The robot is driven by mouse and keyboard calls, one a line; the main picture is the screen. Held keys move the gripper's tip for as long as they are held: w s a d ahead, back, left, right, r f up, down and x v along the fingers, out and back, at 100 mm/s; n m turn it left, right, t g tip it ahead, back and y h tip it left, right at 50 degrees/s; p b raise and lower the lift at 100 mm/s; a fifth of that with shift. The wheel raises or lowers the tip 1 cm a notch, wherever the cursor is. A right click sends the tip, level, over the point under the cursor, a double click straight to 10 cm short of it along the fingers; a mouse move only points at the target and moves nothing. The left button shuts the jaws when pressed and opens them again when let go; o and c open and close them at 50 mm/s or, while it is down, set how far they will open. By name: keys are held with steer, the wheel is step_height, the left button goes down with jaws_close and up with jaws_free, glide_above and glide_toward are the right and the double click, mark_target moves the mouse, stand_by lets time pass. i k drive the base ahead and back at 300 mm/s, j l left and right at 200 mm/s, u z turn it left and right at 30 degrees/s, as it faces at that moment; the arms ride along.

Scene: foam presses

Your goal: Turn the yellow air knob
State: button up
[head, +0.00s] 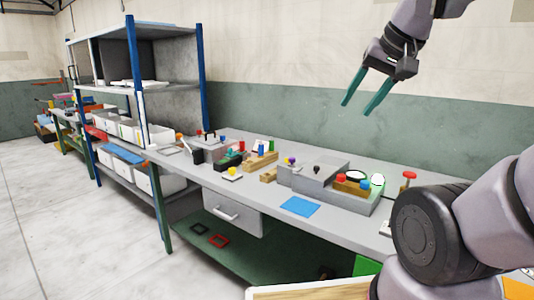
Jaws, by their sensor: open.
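My gripper (356,109) is high above the right part of the bench, in front of the wall. Its two green fingers are apart and point down to the left, with nothing between them. It is well away from the yellow knob, up and to the right.
A grey press unit (312,178) with coloured buttons stands right of the yellow knob. A red knob (409,176) is farther right. Wooden blocks (261,160) and small fixtures crowd the bench behind. A blue sheet (300,206) lies at the front. Blue-posted shelves (132,70) stand left.

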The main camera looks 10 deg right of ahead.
mark_target(231, 171)
steer(key=i+j+z, duration=0.2)
steer(key=j+z, duration=0.25)
steer(key=j, duration=0.2)
steer(key=i+j+z, duration=0.2)
steer(key=j, duration=0.15)
steer(key=i+j, duration=0.15)
steer(key=j, duration=0.6)
steer(key=i+j+z, duration=0.15)
steer(key=j, duration=0.55)
steer(key=i+j, duration=0.1)
steer(key=j, duration=0.65)
steer(key=i+j+z, duration=0.15)
steer(key=j, duration=0.6)
steer(key=k, duration=0.1)
